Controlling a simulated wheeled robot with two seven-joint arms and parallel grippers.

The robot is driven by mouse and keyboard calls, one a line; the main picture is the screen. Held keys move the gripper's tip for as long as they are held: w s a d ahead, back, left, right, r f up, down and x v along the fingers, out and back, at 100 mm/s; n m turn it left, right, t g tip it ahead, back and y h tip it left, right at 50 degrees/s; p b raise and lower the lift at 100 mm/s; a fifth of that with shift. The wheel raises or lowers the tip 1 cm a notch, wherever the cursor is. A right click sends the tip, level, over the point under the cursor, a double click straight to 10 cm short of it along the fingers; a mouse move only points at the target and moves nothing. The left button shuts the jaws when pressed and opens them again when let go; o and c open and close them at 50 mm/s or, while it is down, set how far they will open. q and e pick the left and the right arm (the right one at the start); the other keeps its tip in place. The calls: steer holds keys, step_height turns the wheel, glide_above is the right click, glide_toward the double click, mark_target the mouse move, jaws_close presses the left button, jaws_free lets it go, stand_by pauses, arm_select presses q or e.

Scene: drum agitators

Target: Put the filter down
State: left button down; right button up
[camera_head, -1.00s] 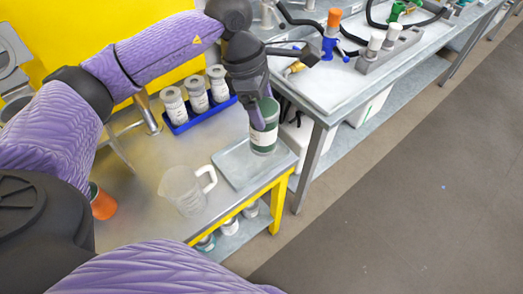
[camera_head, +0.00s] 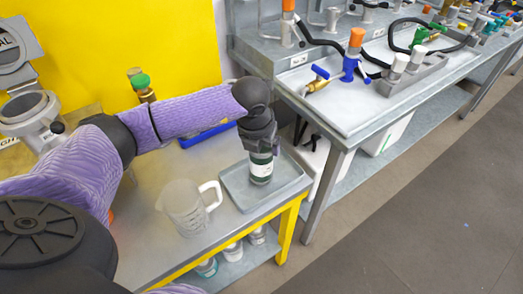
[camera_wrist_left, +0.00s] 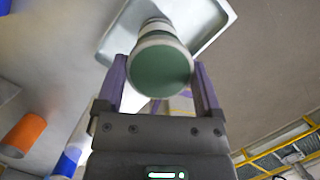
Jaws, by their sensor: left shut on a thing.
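The filter (camera_head: 261,168) is a dark green and white cylinder with a pale label, upright in the head view. My left gripper (camera_head: 261,150) is shut on its upper part from above. The filter is over the grey metal tray (camera_head: 234,187), inside its rim as seen. I cannot tell whether its base touches the tray. In the left wrist view the round green top of the filter (camera_wrist_left: 160,66) sits between my purple fingers, with part of the tray (camera_wrist_left: 215,18) behind it. My right gripper is not in view.
A clear measuring jug (camera_head: 185,208) stands left of the tray on the steel bench. A second bench (camera_head: 340,115) with valves and hoses stands to the right. An orange container shows in the left wrist view (camera_wrist_left: 22,135).

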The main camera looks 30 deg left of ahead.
arm_select(q)
steer(key=shift+f, duration=0.5)
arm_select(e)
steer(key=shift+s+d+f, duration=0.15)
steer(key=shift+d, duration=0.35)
arm_select(q)
jaws_free()
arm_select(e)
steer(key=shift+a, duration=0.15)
arm_select(q)
steer(key=shift+r, duration=0.35)
steer(key=p+v, duration=0.3)
steer(key=v, duration=0.8)
steer(key=shift+r, duration=0.25)
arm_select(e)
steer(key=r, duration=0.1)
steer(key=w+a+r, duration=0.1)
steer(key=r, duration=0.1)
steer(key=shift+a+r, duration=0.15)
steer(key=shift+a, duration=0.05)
